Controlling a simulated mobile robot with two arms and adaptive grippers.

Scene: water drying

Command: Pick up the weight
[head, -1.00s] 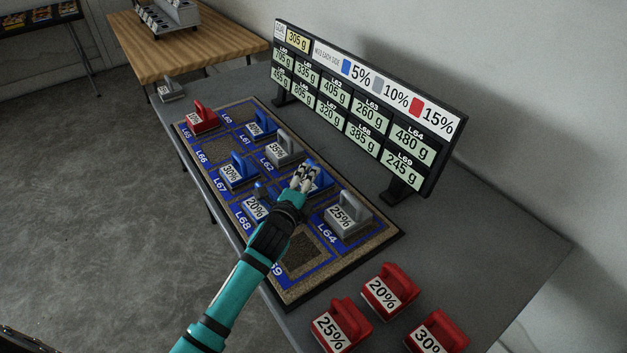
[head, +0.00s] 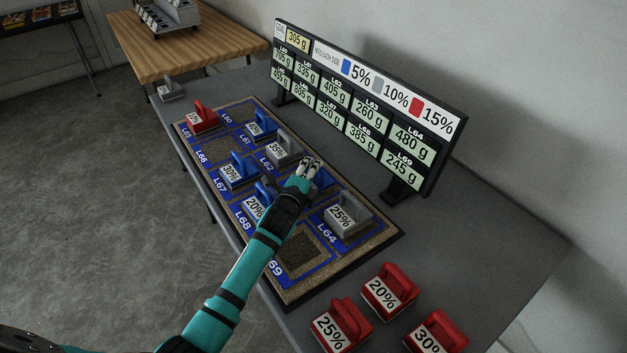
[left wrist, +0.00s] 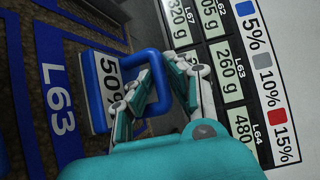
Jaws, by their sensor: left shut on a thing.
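The blue weight labelled 50% (left wrist: 104,85) shows in the left wrist view beside the L63 marking, with its loop handle toward my fingers. My left gripper (left wrist: 150,98) is shut on that handle. In the head view, my left gripper (head: 311,170) is over the L63 area of the board, and it and the arm hide most of the blue weight. I cannot tell whether the weight's base is clear of the board. My right gripper is not in view.
The board (head: 375,240) holds several other weights, including a grey 25% weight (head: 346,216) close by and a blue 20% weight (head: 256,205). Red weights (head: 390,291) stand at the front right. The display panel (head: 365,95) stands behind the board.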

